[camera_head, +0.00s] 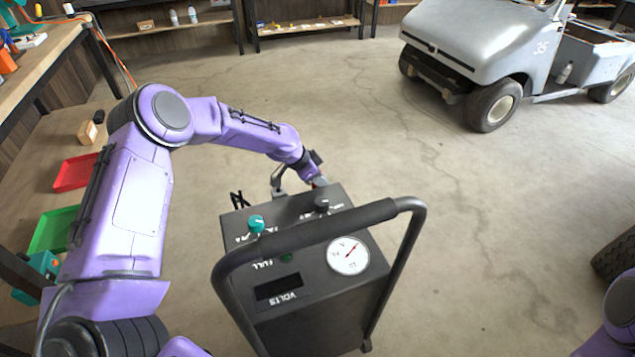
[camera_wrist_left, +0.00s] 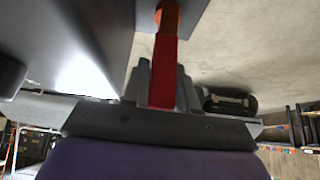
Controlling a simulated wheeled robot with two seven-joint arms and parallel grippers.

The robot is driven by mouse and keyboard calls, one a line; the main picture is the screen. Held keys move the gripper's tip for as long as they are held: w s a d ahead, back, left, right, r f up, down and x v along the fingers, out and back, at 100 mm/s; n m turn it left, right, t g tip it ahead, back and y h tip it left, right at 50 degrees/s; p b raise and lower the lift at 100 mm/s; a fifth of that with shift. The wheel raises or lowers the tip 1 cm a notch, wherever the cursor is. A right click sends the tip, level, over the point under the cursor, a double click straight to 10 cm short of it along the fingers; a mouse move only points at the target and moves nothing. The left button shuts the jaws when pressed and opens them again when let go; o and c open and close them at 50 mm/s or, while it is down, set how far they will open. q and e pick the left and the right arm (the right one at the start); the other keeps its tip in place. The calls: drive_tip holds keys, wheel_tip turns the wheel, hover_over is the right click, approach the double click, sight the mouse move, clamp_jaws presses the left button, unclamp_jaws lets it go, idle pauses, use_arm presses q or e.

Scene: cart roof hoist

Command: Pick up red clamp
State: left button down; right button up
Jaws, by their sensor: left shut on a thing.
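The red clamp (camera_wrist_left: 163,72) shows in the left wrist view as a red bar with an orange part at its top end. My left gripper (camera_wrist_left: 160,92) is shut on it, with its grey fingers around the red bar. In the head view, my left gripper (camera_head: 318,182) is at the far edge of the dark grey charger box (camera_head: 318,310), close to its top. My right gripper is out of view.
The charger has a tall looped handle (camera_head: 320,238), a round gauge (camera_head: 348,256) and knobs. A grey cart (camera_head: 480,40) stands at the back right. A red tray (camera_head: 75,172) and a green tray (camera_head: 54,230) are at the left. Open floor lies between.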

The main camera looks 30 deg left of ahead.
use_arm(q)
wheel_tip(320, 180, up, 18)
drive_tip(key=shift+p, duration=0.45)
drive_tip(key=shift+p, duration=0.45)
